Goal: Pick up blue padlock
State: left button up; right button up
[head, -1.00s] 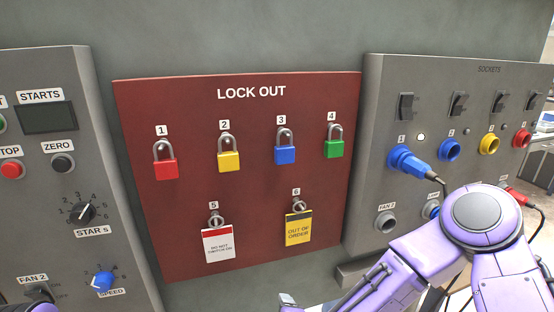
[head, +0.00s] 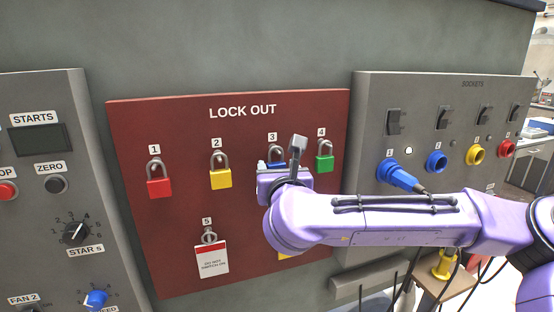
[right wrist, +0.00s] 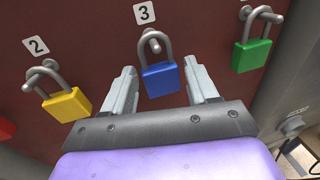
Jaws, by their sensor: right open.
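The blue padlock (right wrist: 160,79) hangs by its shackle on the peg under label 3 of the red lock-out board (head: 130,200). In the head view, only a strip of the padlock (head: 276,165) shows; my right gripper and wrist hide the rest. My right gripper (right wrist: 166,72) is open. In the right wrist view its two fingers stand to the left and right of the padlock body, with a gap visible on each side. My left gripper is not in view.
On the board, the yellow padlock (right wrist: 67,104) hangs left of the blue one and the green padlock (right wrist: 251,54) right. A red padlock (head: 159,187) and a white tag (head: 211,261) also hang there. The grey sockets panel (head: 450,105) is at right, with a blue plug (head: 402,178) sticking out.

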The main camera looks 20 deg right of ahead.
jog(key=shift+w+f, duration=0.15)
jog(key=shift+w, duration=0.45)
jog(key=shift+s, duration=0.1)
jog(key=c, duration=0.9)
jog(key=shift+r, duration=0.2)
